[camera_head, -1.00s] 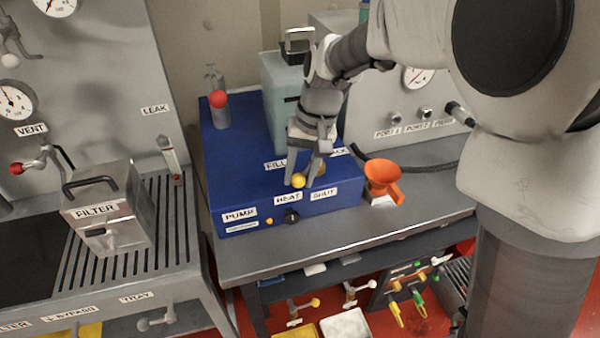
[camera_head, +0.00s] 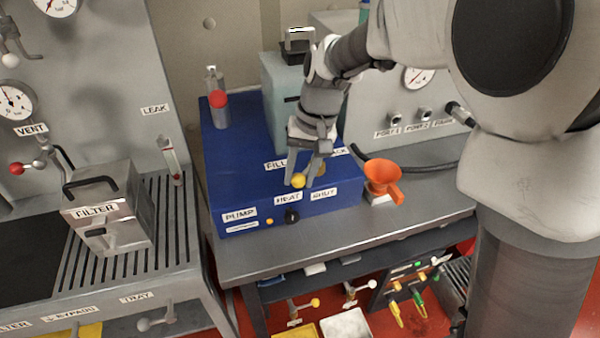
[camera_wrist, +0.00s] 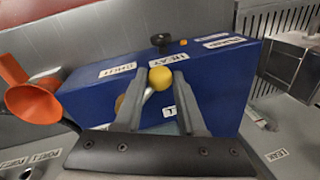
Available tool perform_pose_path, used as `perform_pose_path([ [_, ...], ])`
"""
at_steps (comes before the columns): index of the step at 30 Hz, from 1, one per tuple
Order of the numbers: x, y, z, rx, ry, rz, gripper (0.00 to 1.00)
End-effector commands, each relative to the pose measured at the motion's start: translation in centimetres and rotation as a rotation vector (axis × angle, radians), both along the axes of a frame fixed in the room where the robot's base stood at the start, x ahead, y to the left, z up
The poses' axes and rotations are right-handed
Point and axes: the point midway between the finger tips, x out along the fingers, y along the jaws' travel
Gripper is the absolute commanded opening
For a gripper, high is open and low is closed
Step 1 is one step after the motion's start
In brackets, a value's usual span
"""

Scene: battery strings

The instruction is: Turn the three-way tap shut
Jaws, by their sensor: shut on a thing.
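The three-way tap has a yellow ball knob (camera_head: 298,181) on a pale lever, on top of the blue unit (camera_head: 240,170) near its front edge. The knob also shows in the wrist view (camera_wrist: 160,78), between the tips of my fingers. My gripper (camera_head: 306,180) reaches down onto the tap and is shut on its lever. The labels SHUT (camera_head: 323,194), HEAT (camera_head: 287,199) and FILL (camera_head: 275,165) lie around the tap. The knob is between HEAT and FILL, left of SHUT. The tap's brass body is mostly hidden behind my fingers.
An orange funnel (camera_head: 382,175) stands right of the blue unit. A steel FILTER box (camera_head: 110,210) is on the left bench. A black cable (camera_head: 420,166) runs behind the funnel.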

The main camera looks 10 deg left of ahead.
Motion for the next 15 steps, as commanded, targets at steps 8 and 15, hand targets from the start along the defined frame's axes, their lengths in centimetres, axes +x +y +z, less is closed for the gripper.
perform_pose_path([
  [8, 0.01, -0.1, 0.1, 0.001, -0.002, 0.016, 0.0],
  [15, -0.21, -0.87, 0.16, 0.0, -0.001, 0.115, 0.0],
])
